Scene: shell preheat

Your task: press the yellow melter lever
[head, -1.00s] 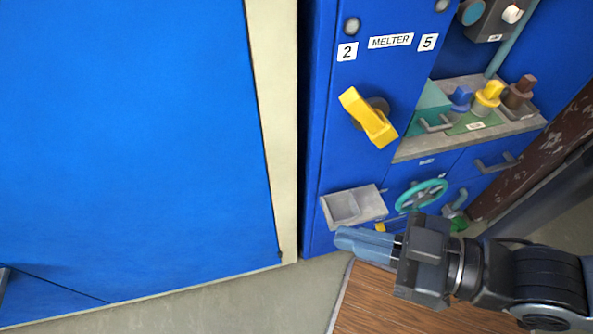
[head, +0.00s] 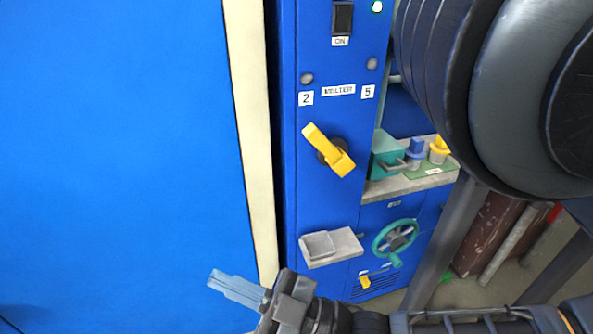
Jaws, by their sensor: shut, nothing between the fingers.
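The yellow melter lever (head: 328,150) sits on the blue melter panel (head: 320,200), below a "MELTER" label with "2" on its left and "5" on its right. The lever slants from upper left to lower right on a dark round hub. My gripper (head: 236,288) is at the lower left, well below and left of the lever and apart from it. Its blue-grey fingers are together, empty, and point left.
A grey tray (head: 331,247) juts out below the lever. A teal handwheel (head: 395,237) and a small yellow handle (head: 365,281) are to its right. A shelf with colored knobs (head: 415,148) is at right. My arm covers the right side. A large blue panel (head: 120,150) fills the left.

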